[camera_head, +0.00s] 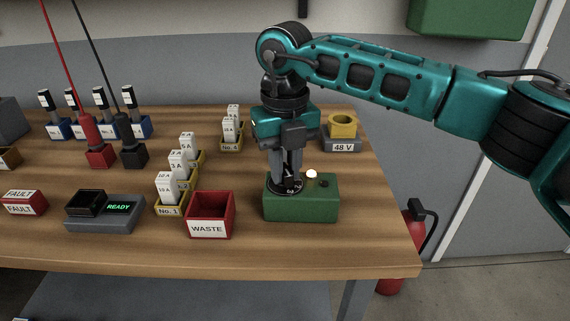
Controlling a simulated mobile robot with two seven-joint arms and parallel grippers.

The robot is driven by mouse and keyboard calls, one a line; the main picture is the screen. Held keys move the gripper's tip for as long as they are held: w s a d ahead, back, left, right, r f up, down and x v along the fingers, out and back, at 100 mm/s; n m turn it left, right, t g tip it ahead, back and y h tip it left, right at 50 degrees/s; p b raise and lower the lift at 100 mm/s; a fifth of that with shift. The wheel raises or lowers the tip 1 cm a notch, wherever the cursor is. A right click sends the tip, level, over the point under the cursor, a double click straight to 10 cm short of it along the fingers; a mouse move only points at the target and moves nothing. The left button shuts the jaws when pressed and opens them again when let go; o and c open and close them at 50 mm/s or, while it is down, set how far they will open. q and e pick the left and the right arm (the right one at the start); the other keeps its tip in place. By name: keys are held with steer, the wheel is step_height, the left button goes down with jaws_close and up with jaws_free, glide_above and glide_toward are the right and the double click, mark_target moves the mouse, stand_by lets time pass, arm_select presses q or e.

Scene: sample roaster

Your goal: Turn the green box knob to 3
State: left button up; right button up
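The green box (301,208) sits near the right front of the wooden table. A white round lamp or button (311,174) and a small dark button (324,184) show on its top. My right gripper (288,182) points straight down at the left part of the box top, with its fingers at the black knob (292,190). The fingers look close together around the knob, but they hide most of it. I cannot read the knob's setting. My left gripper is not in view.
A red WASTE bin (210,214) stands just left of the green box. Racks of white labelled pieces (170,193) stand further left. A yellow ring on a grey 48 V base (342,132) is behind. The table's right edge is close.

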mark_target(285, 168)
steer(key=o, duration=0.4)
steer(key=shift+c, duration=0.2)
arm_select(q)
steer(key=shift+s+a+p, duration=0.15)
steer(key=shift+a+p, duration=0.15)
steer(key=shift+p, duration=0.25)
arm_select(e)
step_height(285, 168, up, 13)
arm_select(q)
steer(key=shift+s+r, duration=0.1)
arm_select(e)
steer(key=shift+s+f, duration=0.1)
